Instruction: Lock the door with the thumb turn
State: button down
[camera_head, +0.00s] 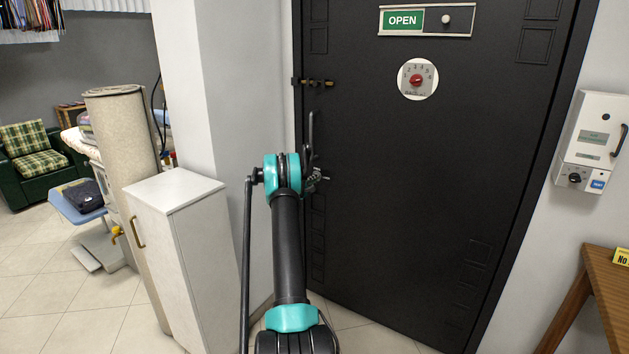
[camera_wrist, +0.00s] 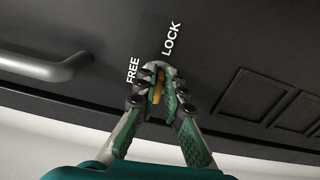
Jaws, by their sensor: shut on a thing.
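The black door (camera_head: 400,180) fills the right half of the head view and looks closed. The brass thumb turn (camera_wrist: 157,93) shows in the wrist view on a round grey plate, just below the white words FREE and LOCK. My gripper (camera_wrist: 160,86) has its two green-padded fingers on either side of the thumb turn and is shut on it. The fingers partly cover the turn, so I cannot tell exactly which word it points to. In the head view my gripper (camera_head: 319,176) is at the door's left edge, just below the handle (camera_head: 311,132), and the thumb turn is hidden.
A brass bolt (camera_head: 315,82) sits higher on the door's left edge. An OPEN slider sign (camera_head: 424,20) and a round dial plate (camera_head: 417,79) are on the door. A white cabinet (camera_head: 180,245) stands left of my arm. A wooden table (camera_head: 606,290) is at right.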

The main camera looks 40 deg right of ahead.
jog(key=shift+d+m, duration=0.1)
jog(key=shift+m, duration=0.5)
jog(key=c, duration=1.6)
grip_release()
jog(key=v, duration=1.2)
jog(key=shift+f, duration=0.1)
